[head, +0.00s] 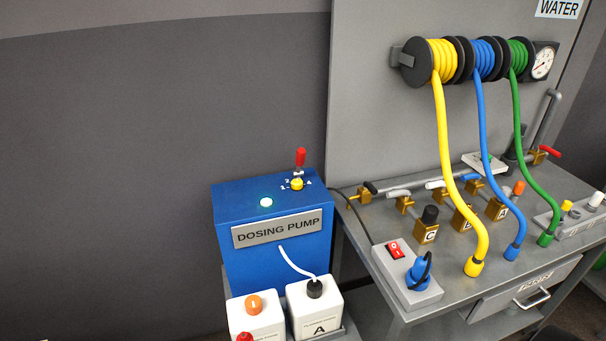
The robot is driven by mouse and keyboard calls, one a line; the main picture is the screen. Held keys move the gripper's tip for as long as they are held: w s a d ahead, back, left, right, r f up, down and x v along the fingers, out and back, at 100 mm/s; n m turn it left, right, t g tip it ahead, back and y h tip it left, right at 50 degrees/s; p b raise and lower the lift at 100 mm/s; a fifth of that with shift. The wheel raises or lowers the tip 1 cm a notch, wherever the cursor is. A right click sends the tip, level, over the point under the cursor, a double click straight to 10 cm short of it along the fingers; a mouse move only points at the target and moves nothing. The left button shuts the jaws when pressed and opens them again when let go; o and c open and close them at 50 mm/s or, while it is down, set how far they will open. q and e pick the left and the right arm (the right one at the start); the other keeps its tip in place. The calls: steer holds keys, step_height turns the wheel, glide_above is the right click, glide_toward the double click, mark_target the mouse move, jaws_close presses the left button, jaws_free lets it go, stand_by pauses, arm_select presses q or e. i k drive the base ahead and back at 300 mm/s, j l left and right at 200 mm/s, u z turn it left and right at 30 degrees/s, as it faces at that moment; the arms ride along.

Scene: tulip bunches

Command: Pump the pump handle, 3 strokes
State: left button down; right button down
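The blue box labelled DOSING PUMP (230,215) stands left of the bench. I cannot tell for sure which of the two levers is the pump handle. Neither of my grippers shows in the head view.
Yellow (447,150), blue (486,140) and green (523,150) hoses hang from wall reels to the bench (385,265). Brass valves, a red switch (395,249) and a blue plug (419,272) crowd the bench. White bottles (316,306) stand before the blue box.

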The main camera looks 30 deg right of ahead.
mark_target(300, 154)
steer(key=j+z, duration=0.1)
steer(key=z, duration=0.3)
steer(key=j+z, duration=0.1)
steer(key=z, duration=0.75)
steer(key=k+j, duration=0.05)
